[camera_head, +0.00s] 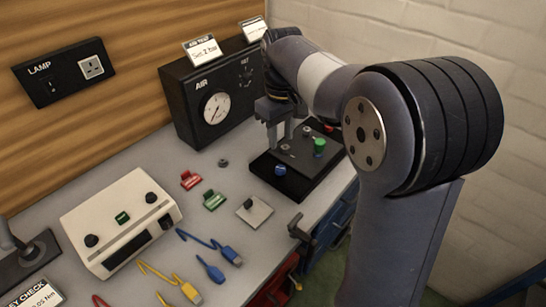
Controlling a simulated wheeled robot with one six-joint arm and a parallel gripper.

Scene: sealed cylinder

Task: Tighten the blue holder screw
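The blue holder screw (280,170) is a small blue knob near the front left edge of a black base (305,190).
A black AIR box with a gauge (215,108) stands close behind my gripper. A white instrument box (122,222), red clip (190,180), green clip (214,200), metal plate (254,212) and several coloured cables lie on the grey bench. A black clamp (298,228) sits at the bench's front edge.

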